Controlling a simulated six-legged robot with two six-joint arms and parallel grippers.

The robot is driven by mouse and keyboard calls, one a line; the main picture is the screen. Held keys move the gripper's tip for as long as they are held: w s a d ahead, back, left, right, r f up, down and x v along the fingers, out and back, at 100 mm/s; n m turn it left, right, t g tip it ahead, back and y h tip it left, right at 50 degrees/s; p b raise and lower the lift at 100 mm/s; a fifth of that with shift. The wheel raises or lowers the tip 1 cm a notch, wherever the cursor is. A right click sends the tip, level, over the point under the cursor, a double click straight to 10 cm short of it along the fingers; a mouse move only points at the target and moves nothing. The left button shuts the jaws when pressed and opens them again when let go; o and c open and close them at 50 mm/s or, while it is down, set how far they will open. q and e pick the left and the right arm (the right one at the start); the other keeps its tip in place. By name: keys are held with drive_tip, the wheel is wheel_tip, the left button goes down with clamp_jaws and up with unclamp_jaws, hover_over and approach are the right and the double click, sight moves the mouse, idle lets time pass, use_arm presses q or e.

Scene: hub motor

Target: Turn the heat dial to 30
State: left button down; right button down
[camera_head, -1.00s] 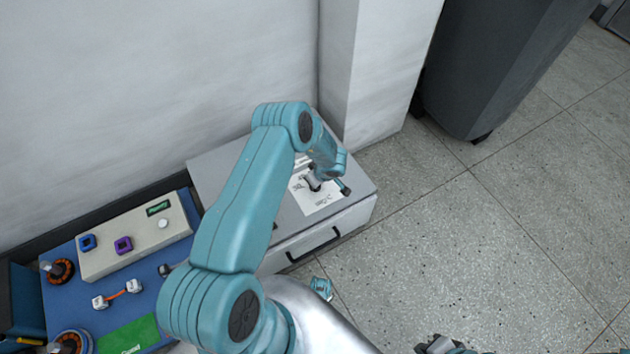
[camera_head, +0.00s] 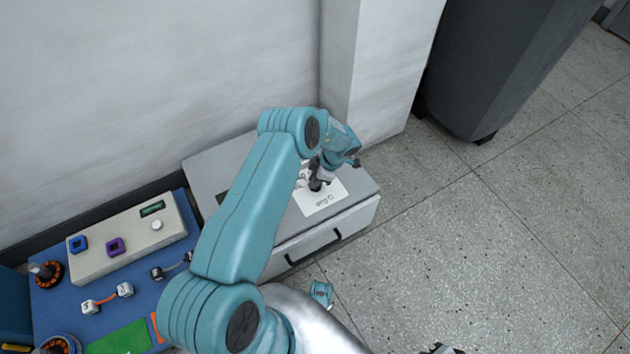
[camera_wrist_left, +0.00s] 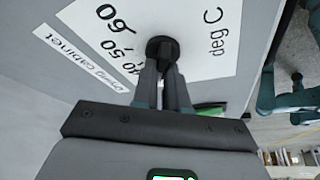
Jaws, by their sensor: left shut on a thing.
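The heat dial is a black round knob (camera_wrist_left: 160,48) on a white label sheet (camera_wrist_left: 205,30) printed with "deg C", 40, 50 and 60 in the left wrist view. The sheet also shows in the head view (camera_head: 326,200) on top of the grey cabinet (camera_head: 352,212). My left gripper (camera_wrist_left: 163,78) is shut on the dial, its two fingers on either side of it. In the head view my left gripper (camera_head: 318,182) reaches down onto the sheet and hides most of the dial. The dial's current setting and the 30 mark cannot be made out. My right gripper is not clearly visible.
A blue table (camera_head: 60,300) with a beige control box (camera_head: 100,257) and several small parts stands left of the cabinet. A wall and pillar (camera_head: 375,90) stand behind. A dark bin (camera_head: 480,70) is at the back right. The floor to the right is clear.

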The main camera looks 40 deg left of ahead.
use_arm(q)
drive_tip(key=shift+s+a+n, duration=0.1)
drive_tip(key=shift+a+n, duration=0.05)
drive_tip(key=shift+n, duration=0.35)
drive_tip(key=c, duration=1.2)
unclamp_jaws()
drive_tip(key=shift+o, duration=0.2)
drive_tip(key=p+v, duration=0.4)
drive_tip(key=v, duration=1.2)
drive_tip(key=shift+w, duration=0.35)
drive_tip(key=shift+r, duration=0.15)
